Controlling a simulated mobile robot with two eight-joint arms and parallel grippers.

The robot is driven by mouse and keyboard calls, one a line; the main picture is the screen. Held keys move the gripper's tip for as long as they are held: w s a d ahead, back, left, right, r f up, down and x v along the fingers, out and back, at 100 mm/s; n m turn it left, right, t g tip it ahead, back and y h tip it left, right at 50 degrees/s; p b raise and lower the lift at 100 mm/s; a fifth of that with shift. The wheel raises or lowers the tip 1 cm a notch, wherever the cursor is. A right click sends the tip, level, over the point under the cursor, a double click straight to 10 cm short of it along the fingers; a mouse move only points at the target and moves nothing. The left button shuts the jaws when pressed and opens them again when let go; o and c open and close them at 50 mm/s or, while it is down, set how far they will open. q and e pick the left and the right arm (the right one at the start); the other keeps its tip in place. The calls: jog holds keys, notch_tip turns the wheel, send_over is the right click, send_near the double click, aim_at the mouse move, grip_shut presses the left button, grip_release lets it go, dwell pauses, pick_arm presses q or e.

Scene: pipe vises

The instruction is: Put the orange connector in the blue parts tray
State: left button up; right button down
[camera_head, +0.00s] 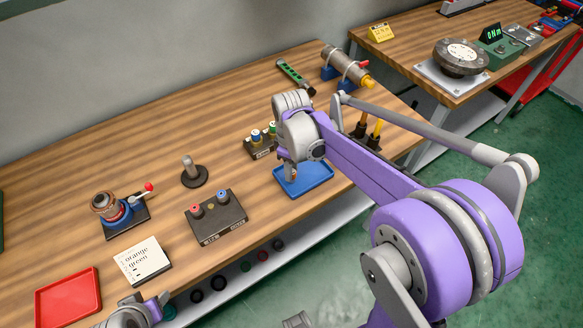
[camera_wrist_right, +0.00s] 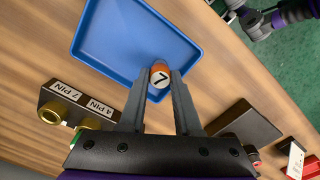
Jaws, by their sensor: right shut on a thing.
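The orange connector (camera_wrist_right: 160,79), a short cylinder with a "7" on its white end, is between the fingertips of my right gripper (camera_wrist_right: 160,88), which is shut on it. The blue parts tray (camera_wrist_right: 107,38) is shallow and empty apart from what the gripper covers. In the wrist view the connector overlaps the tray near one edge; its exact height above the floor is unclear. In the head view my right gripper (camera_head: 290,174) is over the left part of the tray (camera_head: 318,181). My left gripper (camera_head: 150,310) is at the bottom left, its fingers unclear.
A dark block labelled 7 PIN and 4 PIN (camera_wrist_right: 77,102) stands beside the tray. Another dark block (camera_head: 218,221) has red and blue connectors. A vise (camera_head: 130,213), a grey post (camera_head: 191,172), a card (camera_head: 141,262) and a red tray (camera_head: 68,300) lie further left. Tools stand right of the tray.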

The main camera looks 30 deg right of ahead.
jog(key=c, duration=0.6)
grip_release()
jog(key=shift+r, duration=0.5)
notch_tip(320, 180, up, 11)
jog(key=p, duration=0.1)
jog(key=s+a+f+m+t, duration=0.2)
jog(key=s+a+f+m, duration=0.1)
jog(key=s+f, duration=0.2)
jog(key=s+a+f+m+t, duration=0.3)
jog(key=s+f+m, duration=0.1)
jog(key=s, duration=0.6)
jog(key=shift+s+a+f, duration=0.25)
jog(key=shift+a+f, duration=0.15)
jog(key=shift+f, duration=0.2)
